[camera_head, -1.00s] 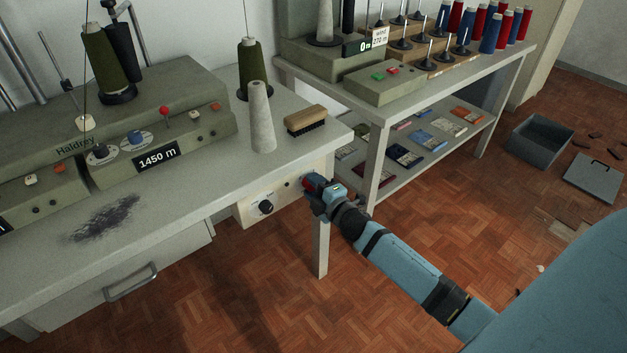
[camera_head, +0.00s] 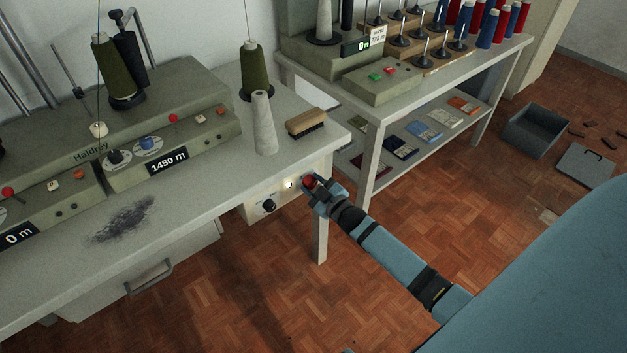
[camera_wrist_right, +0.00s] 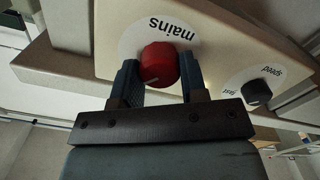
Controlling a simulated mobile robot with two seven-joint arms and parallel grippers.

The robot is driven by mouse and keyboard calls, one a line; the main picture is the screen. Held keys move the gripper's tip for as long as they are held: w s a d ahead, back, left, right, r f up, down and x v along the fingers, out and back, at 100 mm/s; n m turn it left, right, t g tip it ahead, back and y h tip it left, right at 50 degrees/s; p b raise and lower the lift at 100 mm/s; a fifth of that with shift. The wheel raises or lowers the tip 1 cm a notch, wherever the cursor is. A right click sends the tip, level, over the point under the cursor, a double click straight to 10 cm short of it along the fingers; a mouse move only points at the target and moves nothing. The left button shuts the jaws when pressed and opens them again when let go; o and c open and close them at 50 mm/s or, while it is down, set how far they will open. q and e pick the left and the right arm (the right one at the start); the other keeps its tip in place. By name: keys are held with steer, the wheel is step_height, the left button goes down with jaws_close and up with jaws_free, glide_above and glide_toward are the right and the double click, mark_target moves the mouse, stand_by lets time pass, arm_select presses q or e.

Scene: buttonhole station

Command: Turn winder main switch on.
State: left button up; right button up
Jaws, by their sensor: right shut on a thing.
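The red mains knob (camera_head: 309,181) sits on the cream control panel (camera_head: 262,194) under the right end of the sewing table. In the right wrist view the red knob (camera_wrist_right: 158,62) lies between the two fingers of my right gripper (camera_wrist_right: 158,80), below the upside-down word "mains". My right gripper (camera_head: 313,186) is shut on this knob. A small white lamp (camera_head: 288,184) beside it glows. A black speed knob (camera_head: 269,206) is further left on the panel and also shows in the wrist view (camera_wrist_right: 257,92). My left gripper is not in view.
A table leg (camera_head: 319,236) stands just below my right gripper. A brush (camera_head: 306,122) and a grey thread cone (camera_head: 264,122) stand on the tabletop above. A second table (camera_head: 372,165) with a shelf is close on the right.

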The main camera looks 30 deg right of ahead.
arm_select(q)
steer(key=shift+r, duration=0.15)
arm_select(e)
steer(key=shift+m, duration=0.3)
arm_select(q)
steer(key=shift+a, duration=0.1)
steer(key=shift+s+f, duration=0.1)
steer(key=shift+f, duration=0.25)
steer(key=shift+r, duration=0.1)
arm_select(e)
steer(key=o, duration=0.9)
arm_select(q)
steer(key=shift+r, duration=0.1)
steer(key=shift+p, duration=0.3)
arm_select(e)
steer(key=shift+s, duration=0.1)
arm_select(q)
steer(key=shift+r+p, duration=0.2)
steer(key=shift+p, duration=0.6)
arm_select(e)
steer(key=s, duration=0.9)
steer(key=s+d, duration=0.1)
steer(key=s, duration=0.3)
steer(key=shift+s+r, duration=0.25)
steer(key=shift+s, duration=0.05)
